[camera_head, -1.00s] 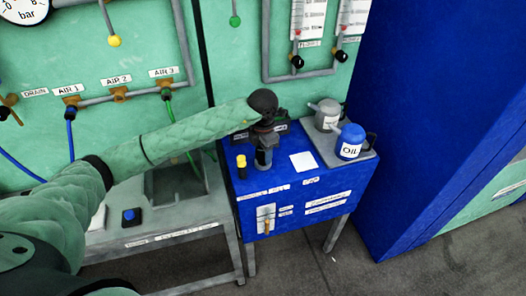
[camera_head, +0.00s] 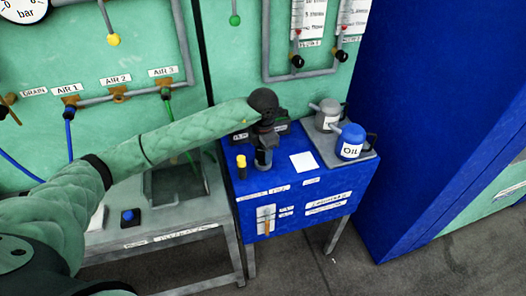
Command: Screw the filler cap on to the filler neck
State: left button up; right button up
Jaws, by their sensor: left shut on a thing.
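My left arm reaches in from the left, and my left gripper (camera_head: 264,158) points down at the top of the blue tank (camera_head: 310,208). Its fingers are shut at the tank top, toward the back left. What they hold is small and mostly hidden by the fingers, so the filler cap cannot be made out clearly. The filler neck is also hidden at the gripper, and I cannot tell how the cap sits on it. My right gripper is not in view.
A yellow-topped black fitting (camera_head: 241,165) stands just left of the gripper. A white card (camera_head: 303,162) lies to the right. A blue OIL can (camera_head: 350,142) and a grey can (camera_head: 327,116) stand on a grey tray (camera_head: 365,156). A tall blue cabinet (camera_head: 435,110) stands at right.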

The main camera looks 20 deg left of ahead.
aim_at(263, 151)
pick_arm(q)
jog(key=shift+b, duration=0.4)
dwell(0.5)
jog(key=shift+f+b, duration=0.85)
jog(key=shift+f, duration=0.05)
jog(key=o, duration=1)
jog(key=shift+o, duration=0.2)
notch_tip(263, 151, up, 6)
jog(key=shift+r+b, duration=0.1)
jog(key=shift+b, duration=1.15)
jog(key=shift+r, duration=0.75)
